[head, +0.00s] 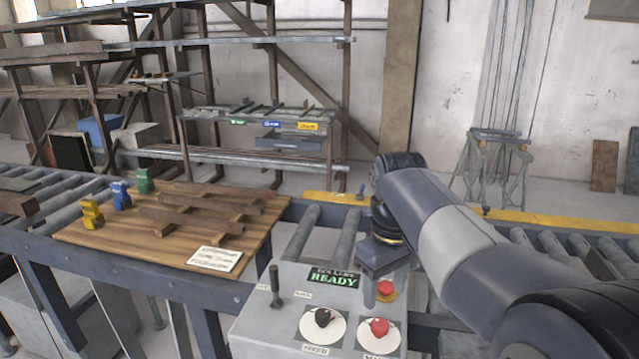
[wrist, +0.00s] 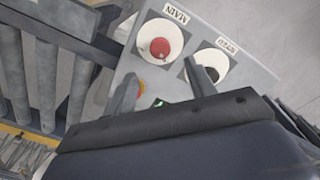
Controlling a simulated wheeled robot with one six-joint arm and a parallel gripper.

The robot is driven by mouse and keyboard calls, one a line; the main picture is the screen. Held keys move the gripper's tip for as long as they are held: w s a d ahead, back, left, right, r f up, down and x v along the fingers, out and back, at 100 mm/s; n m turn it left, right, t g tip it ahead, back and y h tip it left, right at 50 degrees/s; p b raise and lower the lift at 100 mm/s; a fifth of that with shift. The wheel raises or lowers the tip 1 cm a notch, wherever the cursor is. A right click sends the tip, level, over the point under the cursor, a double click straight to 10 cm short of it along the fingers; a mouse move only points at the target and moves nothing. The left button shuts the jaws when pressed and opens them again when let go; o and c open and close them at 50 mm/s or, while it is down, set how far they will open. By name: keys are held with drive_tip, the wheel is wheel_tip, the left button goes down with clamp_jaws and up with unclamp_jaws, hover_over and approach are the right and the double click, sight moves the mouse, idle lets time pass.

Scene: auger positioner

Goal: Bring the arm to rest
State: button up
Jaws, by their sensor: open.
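My arm reaches in from the lower right of the head view, with its wrist bent downward. My gripper (head: 384,258) hangs over the back right of the grey control box (head: 262,322). In the wrist view my gripper (wrist: 164,78) is open, with two separate fingers and nothing between them that it holds. The box has a red main knob (head: 379,327), a black speed knob (head: 322,317), a lever (head: 275,285) and a red button on yellow (head: 386,288). Its display (head: 333,279) reads READY in green. Whether a fingertip touches the box cannot be told.
A wooden board (head: 190,225) left of the box carries dark wood strips and yellow, blue and green blocks. Roller conveyors run along both sides. A storage rack (head: 270,115) and a metal stand (head: 497,150) stand behind. Free air lies above the board.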

sight(381, 324)
wheel_tip(381, 324, down, 8)
drive_tip(key=shift+f, duration=0.1)
idle(0.4)
